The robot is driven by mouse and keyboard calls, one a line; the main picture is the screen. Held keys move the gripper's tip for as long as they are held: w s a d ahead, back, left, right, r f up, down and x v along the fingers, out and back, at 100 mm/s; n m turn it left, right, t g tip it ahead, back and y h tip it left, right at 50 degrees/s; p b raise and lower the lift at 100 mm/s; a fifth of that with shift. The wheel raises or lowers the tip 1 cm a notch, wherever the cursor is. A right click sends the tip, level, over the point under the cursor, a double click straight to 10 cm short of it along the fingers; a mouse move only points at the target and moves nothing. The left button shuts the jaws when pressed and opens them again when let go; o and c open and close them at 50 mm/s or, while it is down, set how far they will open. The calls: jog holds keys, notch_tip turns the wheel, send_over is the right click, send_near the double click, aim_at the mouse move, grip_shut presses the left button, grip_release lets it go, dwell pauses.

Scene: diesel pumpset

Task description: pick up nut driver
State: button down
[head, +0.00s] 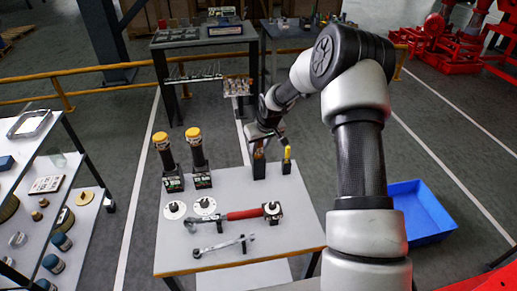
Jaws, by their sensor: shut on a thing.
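My gripper (260,141) is over the back middle of the grey worktable (232,187), shut on the brownish, upright nut driver (259,152). The gripper covers the tool's upper part. Its lower end is at a small black holder block (259,169); I cannot tell whether it is still seated in it or just above. A yellow-handled tool (287,154) stands upright in a second black block right beside it.
Two black cylinders with yellow caps (196,147) stand at the table's back left. White discs (205,206), a red-handled wrench (245,213) and a silver wrench (222,246) lie in front. A blue bin (425,212) is at right, shelves at left.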

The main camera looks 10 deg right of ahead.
notch_tip(320, 180, up, 18)
jog(key=shift+f, duration=0.15)
dwell(0.3)
jog(key=c, duration=2.1)
grip_release()
grip_shut()
